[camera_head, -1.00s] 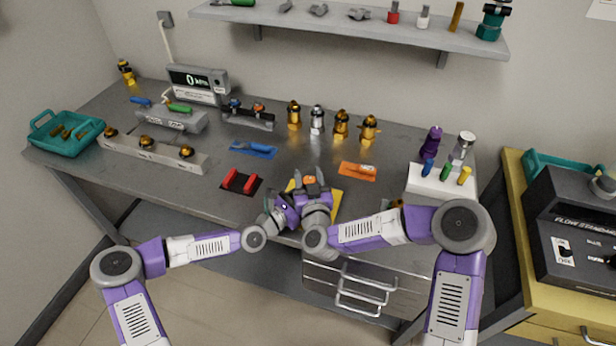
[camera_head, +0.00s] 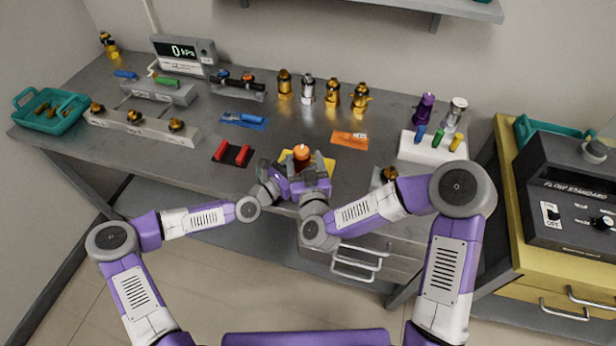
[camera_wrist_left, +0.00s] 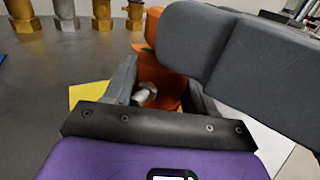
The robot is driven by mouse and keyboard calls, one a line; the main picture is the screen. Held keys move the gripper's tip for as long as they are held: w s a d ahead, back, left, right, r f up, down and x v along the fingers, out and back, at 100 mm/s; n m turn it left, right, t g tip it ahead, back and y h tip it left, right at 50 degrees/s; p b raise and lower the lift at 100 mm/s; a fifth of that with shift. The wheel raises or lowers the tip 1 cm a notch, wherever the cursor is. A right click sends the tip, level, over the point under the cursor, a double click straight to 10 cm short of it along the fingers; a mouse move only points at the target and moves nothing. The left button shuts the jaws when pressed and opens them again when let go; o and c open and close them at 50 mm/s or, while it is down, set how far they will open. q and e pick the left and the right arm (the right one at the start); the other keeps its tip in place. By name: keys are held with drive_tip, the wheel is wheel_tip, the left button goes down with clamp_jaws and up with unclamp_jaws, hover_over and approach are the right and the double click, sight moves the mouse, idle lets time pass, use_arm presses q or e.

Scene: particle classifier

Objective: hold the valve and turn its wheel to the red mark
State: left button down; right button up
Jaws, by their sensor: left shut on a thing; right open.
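The valve, with an orange wheel (camera_head: 302,152), is at the front of the bench over a yellow mat (camera_head: 346,163). My left gripper (camera_head: 284,171) is shut on the valve from the near left. The left wrist view shows the valve's silver part (camera_wrist_left: 145,94) and orange part (camera_wrist_left: 160,72) between the left fingers (camera_wrist_left: 160,92). My right gripper (camera_head: 311,169) is open beside the wheel. Its grey finger (camera_wrist_left: 240,50) fills the upper right of the left wrist view, close to the orange part. Whether it touches the wheel and where the red mark lies cannot be told.
A red two-bar holder (camera_head: 232,152) lies left of the grippers, and an orange mat (camera_head: 349,140) lies behind right. A white block (camera_head: 432,147) with coloured handles stands farther right. Brass fittings (camera_head: 332,97) stand at the back. A gauge reads 0 kPa (camera_head: 183,52).

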sight(303, 157)
drive_tip(key=s+d, duration=0.1)
drive_tip(key=s, duration=0.5)
drive_tip(key=shift+s, duration=0.2)
drive_tip(key=shift+s, duration=0.1)
drive_tip(key=w, duration=0.3)
drive_tip(key=w+a, duration=0.1)
drive_tip(key=w, duration=0.6)
drive_tip(key=shift+w+a, duration=0.2)
drive_tip(key=shift+a, duration=0.1)
